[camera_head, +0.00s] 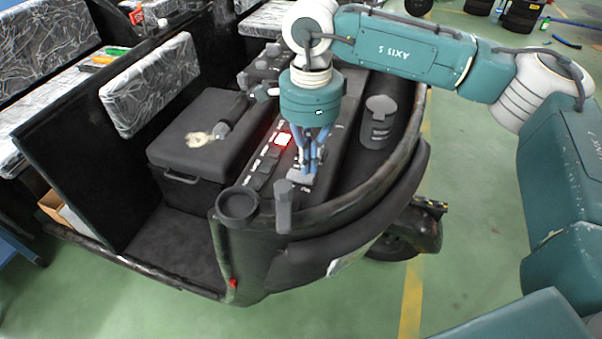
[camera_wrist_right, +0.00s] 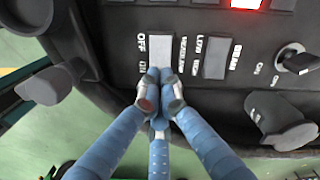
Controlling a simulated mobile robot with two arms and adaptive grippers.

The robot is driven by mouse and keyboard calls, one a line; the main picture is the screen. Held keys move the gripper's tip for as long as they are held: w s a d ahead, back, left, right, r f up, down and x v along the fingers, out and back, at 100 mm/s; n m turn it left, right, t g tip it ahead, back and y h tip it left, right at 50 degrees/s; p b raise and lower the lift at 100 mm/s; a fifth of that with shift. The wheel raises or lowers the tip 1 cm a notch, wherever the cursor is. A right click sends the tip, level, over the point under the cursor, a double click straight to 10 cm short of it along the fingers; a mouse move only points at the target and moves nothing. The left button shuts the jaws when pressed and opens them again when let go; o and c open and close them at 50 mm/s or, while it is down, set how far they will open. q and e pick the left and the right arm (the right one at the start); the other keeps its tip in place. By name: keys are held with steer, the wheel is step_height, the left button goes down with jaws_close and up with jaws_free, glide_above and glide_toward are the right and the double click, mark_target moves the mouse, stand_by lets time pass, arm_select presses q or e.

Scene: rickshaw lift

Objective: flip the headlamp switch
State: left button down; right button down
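The headlamp switch is a light grey rocker (camera_wrist_right: 160,50) beside OFF and ON lettering in the right wrist view. In the head view, a grey rocker (camera_head: 299,179) shows under my fingertips at the near end of the dash panel. My right gripper (camera_head: 308,165) points down at it, and its blue fingers partly hide the panel. In the right wrist view the fingertips (camera_wrist_right: 159,88) are drawn together with nothing held, at the switch's lower end. I cannot tell whether they touch it. My left gripper is not in view.
A second grey rocker (camera_wrist_right: 215,58), marked LOW, HIGH and BEAM, lies beside the headlamp switch. A red-lit switch (camera_head: 283,139) is farther along the panel. An upright grey lever (camera_head: 283,205), a round cup (camera_head: 237,204) and a black box (camera_head: 200,150) stand nearby.

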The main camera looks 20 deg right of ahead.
steer(key=shift+f+b, duration=0.75)
steer(key=shift+f, duration=0.15)
steer(key=shift+r, duration=0.2)
steer(key=shift+r+p, duration=1.9)
steer(key=shift+r, duration=1.5)
